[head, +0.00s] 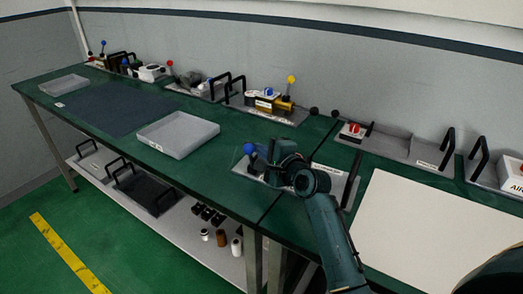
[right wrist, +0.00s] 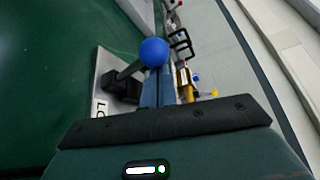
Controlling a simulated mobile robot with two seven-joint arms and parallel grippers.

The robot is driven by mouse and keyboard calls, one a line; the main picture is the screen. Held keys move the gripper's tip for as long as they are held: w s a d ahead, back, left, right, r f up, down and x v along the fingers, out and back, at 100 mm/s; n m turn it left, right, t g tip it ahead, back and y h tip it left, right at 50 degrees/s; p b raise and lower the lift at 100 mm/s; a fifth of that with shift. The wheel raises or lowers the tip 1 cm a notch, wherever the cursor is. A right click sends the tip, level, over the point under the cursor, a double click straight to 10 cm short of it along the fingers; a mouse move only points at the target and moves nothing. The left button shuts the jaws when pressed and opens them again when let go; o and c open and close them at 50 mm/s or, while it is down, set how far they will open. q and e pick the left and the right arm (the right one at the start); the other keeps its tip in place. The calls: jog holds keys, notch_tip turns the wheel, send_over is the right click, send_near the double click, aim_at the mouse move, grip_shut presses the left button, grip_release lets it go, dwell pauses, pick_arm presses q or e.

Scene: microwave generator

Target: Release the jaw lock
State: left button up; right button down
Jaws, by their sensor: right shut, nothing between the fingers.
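The jaw lock appears to be the lever with a blue ball knob (head: 249,148) on a small grey plate (head: 246,172) at the front middle of the green bench. In the right wrist view the blue knob (right wrist: 154,52) sits on a dark arm leading to a black block (right wrist: 121,86). The plate's label there is cut off, with only its first letters showing. My right gripper (head: 262,152) is at the knob; in the right wrist view its shut, empty fingers (right wrist: 157,88) end right at the ball. I cannot tell whether they touch. My arm hides much of the plate.
A grey tray (head: 180,134) stands to the left on the bench. Behind are a fixture with a yellow knob (head: 291,79), black handles, and a panel with a red knob (head: 353,129). A pale board (head: 430,235) lies at right. Green bench is clear between tray and plate.

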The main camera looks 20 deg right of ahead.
pick_arm(q)
jog(key=shift+w+r, duration=0.1)
jog(key=shift+r, duration=0.05)
pick_arm(e)
jog(key=shift+a, duration=0.1)
jog(key=shift+s+a+r+n+p, duration=0.1)
jog(key=shift+s+a+n+p, duration=0.15)
jog(key=shift+a+n+p, duration=0.15)
jog(key=shift+s+a+t, duration=0.15)
jog(key=shift+s+t, duration=0.05)
jog(key=shift+t, duration=0.1)
jog(key=shift+a+n, duration=0.1)
jog(key=shift+n, duration=0.2)
pick_arm(q)
jog(key=shift+a+f, duration=0.15)
jog(key=shift+f, duration=0.05)
jog(key=shift+r, duration=0.1)
pick_arm(e)
jog(key=shift+s, duration=0.1)
